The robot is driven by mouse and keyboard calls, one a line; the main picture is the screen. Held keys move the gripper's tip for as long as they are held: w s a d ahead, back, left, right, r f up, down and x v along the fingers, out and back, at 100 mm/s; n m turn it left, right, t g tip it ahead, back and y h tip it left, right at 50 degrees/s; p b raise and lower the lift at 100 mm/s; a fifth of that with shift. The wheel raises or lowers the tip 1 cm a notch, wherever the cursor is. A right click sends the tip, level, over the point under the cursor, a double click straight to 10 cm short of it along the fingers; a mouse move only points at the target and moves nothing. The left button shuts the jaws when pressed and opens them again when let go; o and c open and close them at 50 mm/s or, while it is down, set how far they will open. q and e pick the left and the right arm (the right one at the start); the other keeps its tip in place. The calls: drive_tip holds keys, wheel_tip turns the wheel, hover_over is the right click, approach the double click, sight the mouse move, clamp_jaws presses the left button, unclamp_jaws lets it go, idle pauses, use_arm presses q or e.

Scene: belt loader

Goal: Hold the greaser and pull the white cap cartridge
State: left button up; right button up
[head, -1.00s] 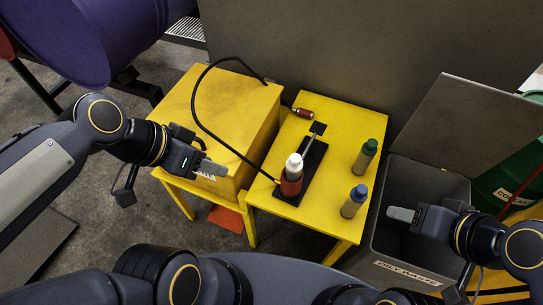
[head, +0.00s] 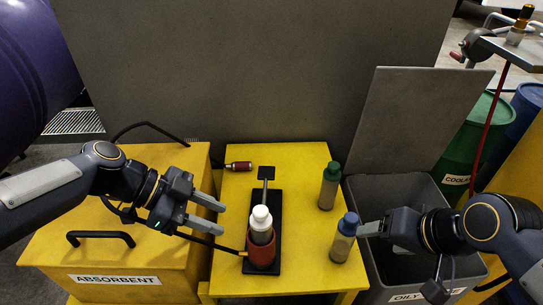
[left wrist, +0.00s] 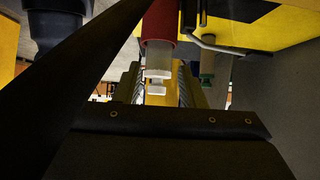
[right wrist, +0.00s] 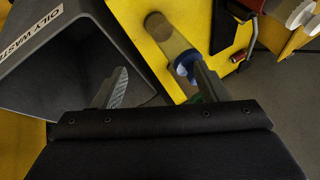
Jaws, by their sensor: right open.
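The greaser has a red barrel (head: 262,252) on a black base plate (head: 276,210), with a lever at the back. The white cap cartridge (head: 261,219) stands upright in the barrel. My left gripper (head: 222,217) is open and empty, just left of the greaser, its fingers pointing at it. The red barrel also shows in the left wrist view (left wrist: 160,22), ahead of the fingers. My right gripper (head: 365,229) is open, right of the blue-capped cartridge (head: 343,240). In the right wrist view (right wrist: 162,88) that cartridge (right wrist: 170,40) is close to one finger; contact is unclear.
A green-capped cartridge (head: 328,190) stands at the yellow table's (head: 225,185) right side. A black hose (head: 135,127) runs behind my left arm. The yellow absorbent box (head: 60,252) is left, the grey oily waste bin (head: 405,183) right.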

drive_tip(key=w+a+r+m+g, duration=0.1)
drive_tip(key=w+a+r+m, duration=0.15)
drive_tip(key=w, duration=0.45)
drive_tip(key=m+g+y, duration=0.1)
drive_tip(key=m+g, duration=0.3)
drive_tip(key=m, duration=0.9)
hover_over(267, 172)
drive_tip(key=d, duration=0.2)
wheel_tip(267, 172, down, 2)
drive_tip(key=shift+n, duration=0.25)
drive_tip(key=x, duration=0.7)
drive_tip(key=shift+s+d+f, duration=0.15)
drive_tip(key=shift+s, duration=0.05)
